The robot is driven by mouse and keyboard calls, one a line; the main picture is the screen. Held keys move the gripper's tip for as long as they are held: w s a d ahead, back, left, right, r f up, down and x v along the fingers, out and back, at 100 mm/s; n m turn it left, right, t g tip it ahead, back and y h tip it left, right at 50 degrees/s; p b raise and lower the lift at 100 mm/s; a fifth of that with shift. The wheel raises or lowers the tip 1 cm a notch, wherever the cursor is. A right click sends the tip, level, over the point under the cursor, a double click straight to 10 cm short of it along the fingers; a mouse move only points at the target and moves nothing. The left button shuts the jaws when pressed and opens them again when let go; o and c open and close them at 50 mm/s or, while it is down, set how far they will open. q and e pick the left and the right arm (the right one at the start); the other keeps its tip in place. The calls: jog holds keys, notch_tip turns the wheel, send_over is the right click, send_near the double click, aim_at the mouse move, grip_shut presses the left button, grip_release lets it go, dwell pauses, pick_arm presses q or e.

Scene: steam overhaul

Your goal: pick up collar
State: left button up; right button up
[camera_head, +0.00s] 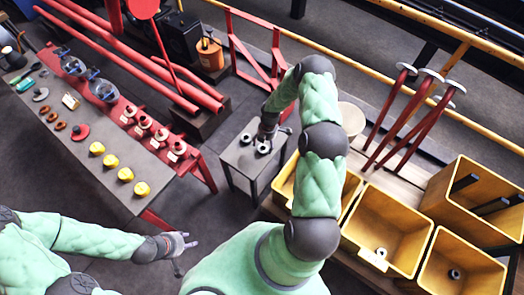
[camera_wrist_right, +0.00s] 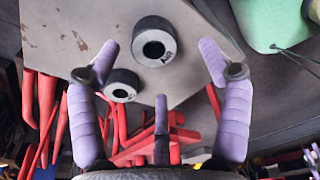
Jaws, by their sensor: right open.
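Two dark ring-shaped collars with grey faces stand on a small grey side table (camera_head: 235,160). In the right wrist view, the larger collar (camera_wrist_right: 155,42) is near the upper middle, and the smaller collar (camera_wrist_right: 119,86) is lower left, beside the left finger. Both also show in the head view, one at the right (camera_head: 263,149) and one at the left (camera_head: 246,138). My right gripper (camera_wrist_right: 168,72) is open above the table, its fingers spread wide with nothing between the pads clearly gripped.
Yellow bins (camera_head: 388,228) stand at the right, two with a small ring inside. A long workbench (camera_head: 118,178) at the left bears yellow parts, rings and tools. Red pipes and a red frame (camera_head: 252,50) lie behind the side table. Open floor separates bench and side table.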

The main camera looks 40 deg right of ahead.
aim_at(263, 148)
jog(key=f, duration=0.2)
jog(key=f+b, duration=0.2)
jog(key=f, duration=0.1)
jog(key=shift+w+a+f, duration=0.15)
jog(key=shift+w+f, duration=0.15)
jog(key=shift+w, duration=0.1)
jog(key=shift+r, duration=0.1)
grip_shut()
